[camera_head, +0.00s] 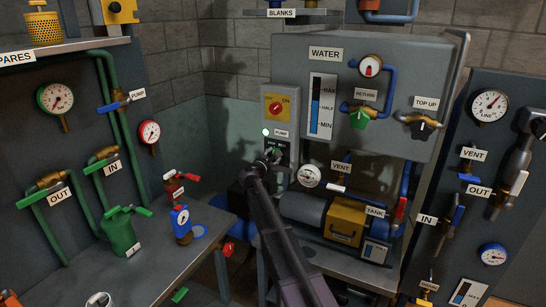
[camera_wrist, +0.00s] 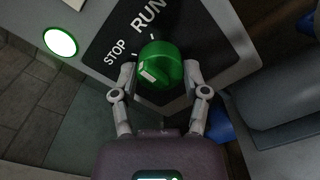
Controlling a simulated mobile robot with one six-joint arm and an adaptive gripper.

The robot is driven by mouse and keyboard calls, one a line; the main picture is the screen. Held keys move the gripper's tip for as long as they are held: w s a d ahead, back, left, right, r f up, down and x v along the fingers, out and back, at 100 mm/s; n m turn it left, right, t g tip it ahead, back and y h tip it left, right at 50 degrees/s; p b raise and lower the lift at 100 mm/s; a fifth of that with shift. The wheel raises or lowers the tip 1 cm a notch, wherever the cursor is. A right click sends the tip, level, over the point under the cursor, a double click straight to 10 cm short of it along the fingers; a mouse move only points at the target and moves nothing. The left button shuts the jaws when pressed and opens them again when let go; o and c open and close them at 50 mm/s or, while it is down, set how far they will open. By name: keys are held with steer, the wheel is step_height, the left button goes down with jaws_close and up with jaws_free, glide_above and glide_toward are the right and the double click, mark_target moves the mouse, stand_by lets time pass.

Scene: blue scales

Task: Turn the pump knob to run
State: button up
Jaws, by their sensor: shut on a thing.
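The pump knob is a round green knob (camera_wrist: 162,62) with a white mark on its lower left side, in the wrist view. It sits on a black plate (camera_wrist: 108,36) printed STOP at the left and RUN above. The white mark lies on the side nearer STOP, but its exact setting is hard to read. My gripper (camera_wrist: 161,75) is shut on the knob, one finger on each side. In the head view my gripper (camera_head: 271,156) reaches the knob's plate below the PUMP label (camera_head: 281,133); the arm and fingers hide most of the knob there.
A lit lamp (camera_head: 265,132) is beside the PUMP label, with a red OFF/ON switch (camera_head: 275,107) above.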

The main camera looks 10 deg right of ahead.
steer(key=m, duration=0.5)
steer(key=shift+w+r+m, duration=0.1)
steer(key=shift+w+m, duration=0.1)
steer(key=shift+m, duration=0.1)
stand_by(0.4)
steer(key=o, duration=1.1)
steer(key=shift+o, duration=0.2)
steer(key=shift+s, duration=0.2)
steer(key=v, duration=1.2)
